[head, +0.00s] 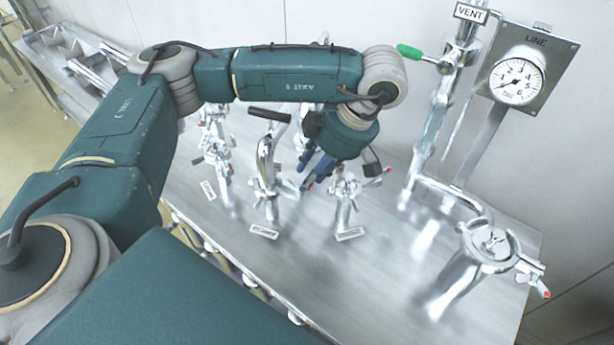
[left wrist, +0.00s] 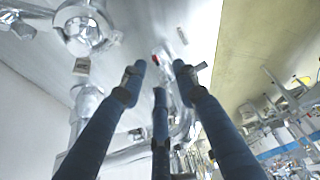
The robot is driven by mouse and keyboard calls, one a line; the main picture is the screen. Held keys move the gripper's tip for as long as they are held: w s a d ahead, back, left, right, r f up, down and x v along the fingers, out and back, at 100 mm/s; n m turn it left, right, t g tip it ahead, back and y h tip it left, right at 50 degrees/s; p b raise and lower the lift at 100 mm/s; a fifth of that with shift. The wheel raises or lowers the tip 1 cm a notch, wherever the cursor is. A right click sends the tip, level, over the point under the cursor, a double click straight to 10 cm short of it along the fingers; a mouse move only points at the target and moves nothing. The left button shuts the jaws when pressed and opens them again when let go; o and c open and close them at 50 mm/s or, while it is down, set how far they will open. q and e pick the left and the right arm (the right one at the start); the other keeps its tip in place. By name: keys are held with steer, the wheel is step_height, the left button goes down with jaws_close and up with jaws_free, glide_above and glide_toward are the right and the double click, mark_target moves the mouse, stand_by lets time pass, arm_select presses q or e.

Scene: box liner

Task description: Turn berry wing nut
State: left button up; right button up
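Several steel pipe stubs with clamps and wing nuts stand on the steel bench. The middle one (head: 265,180) has a black handle on top. The right one (head: 345,190) has a clamp with a red-tipped end at its right. Another (head: 218,155) stands at the left. Their small plates are too small to read, so I cannot tell which is berry. My left gripper (head: 313,172) hangs between the middle and right stubs, its blue fingers pointing down. In the left wrist view its three fingers (left wrist: 160,76) are apart, with a red-tipped part (left wrist: 155,59) beyond them. My right gripper is not shown.
A vertical pipe with a green-handled valve (head: 412,52) and a VENT tag rises at the back right. A LINE gauge (head: 516,81) stands beside it. A larger clamped fitting (head: 492,244) is at the right. The bench's front middle (head: 330,285) is clear.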

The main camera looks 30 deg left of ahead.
arm_select(q)
steer(key=x, duration=0.3)
steer(key=shift+w+f+p, duration=0.1)
steer(key=shift+p, duration=0.25)
steer(key=shift+c, duration=0.2)
jaws_close()
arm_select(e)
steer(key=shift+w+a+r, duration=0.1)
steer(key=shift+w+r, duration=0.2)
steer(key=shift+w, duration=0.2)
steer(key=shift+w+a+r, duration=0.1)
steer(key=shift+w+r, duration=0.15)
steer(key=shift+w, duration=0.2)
arm_select(q)
steer(key=shift+w, duration=0.1)
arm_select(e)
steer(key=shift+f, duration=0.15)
